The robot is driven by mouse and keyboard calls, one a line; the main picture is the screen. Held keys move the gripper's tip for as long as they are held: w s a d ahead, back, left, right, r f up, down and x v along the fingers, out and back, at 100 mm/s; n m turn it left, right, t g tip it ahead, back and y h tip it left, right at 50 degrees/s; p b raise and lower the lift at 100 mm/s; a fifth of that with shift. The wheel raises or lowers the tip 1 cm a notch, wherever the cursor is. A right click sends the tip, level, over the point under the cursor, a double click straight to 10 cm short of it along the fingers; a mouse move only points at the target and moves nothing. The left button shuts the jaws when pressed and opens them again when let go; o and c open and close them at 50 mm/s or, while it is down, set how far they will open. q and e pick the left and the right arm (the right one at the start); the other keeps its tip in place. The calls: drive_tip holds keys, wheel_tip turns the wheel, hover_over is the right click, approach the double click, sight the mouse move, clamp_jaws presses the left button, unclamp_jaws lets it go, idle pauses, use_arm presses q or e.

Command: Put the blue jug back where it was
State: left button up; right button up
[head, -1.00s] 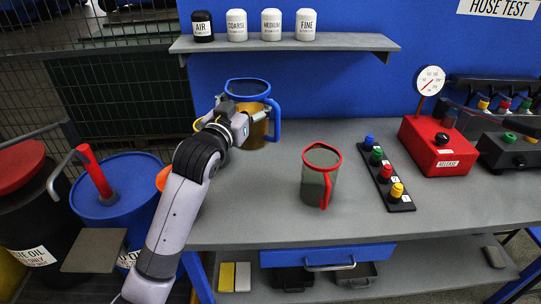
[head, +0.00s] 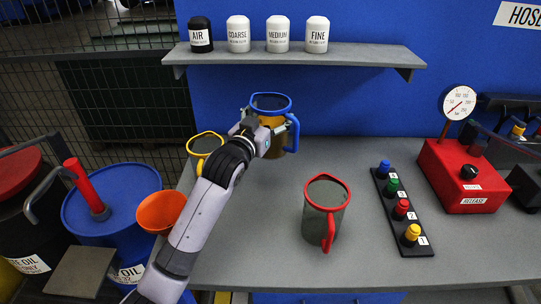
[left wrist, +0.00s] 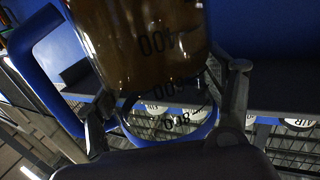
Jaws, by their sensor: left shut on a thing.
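The blue jug (head: 292,141) has a blue rim and handle and holds amber liquid. It is upright at the back of the bench, below the shelf. My left gripper (head: 262,136) is shut on its body from the front left. The left wrist view shows the jug (left wrist: 150,45) close up between the fingers (left wrist: 168,100), with dark scale numbers and the blue rim low in the picture. I cannot tell whether its base touches the bench. My right gripper is not in view.
A yellow-rimmed jug (head: 205,143) stands left of the blue jug, partly behind my arm. A red-rimmed jug (head: 318,226) stands nearer the front. A button strip (head: 402,212) and red gauge box (head: 462,176) are on the right. The shelf (head: 300,59) overhangs the back.

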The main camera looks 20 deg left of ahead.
sight(270, 153)
use_arm(q)
wheel_tip(270, 153, down, 7)
drive_tip(key=shift+w+r, duration=0.1)
drive_tip(key=shift+f, duration=0.3)
wheel_tip(270, 153, down, 4)
drive_tip(key=shift+r, duration=0.1)
drive_tip(key=shift+f, duration=0.4)
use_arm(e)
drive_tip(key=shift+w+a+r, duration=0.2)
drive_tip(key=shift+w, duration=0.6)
use_arm(q)
drive_tip(key=o, duration=1.4)
drive_tip(key=shift+f, duration=0.25)
drive_tip(key=o, duration=0.5)
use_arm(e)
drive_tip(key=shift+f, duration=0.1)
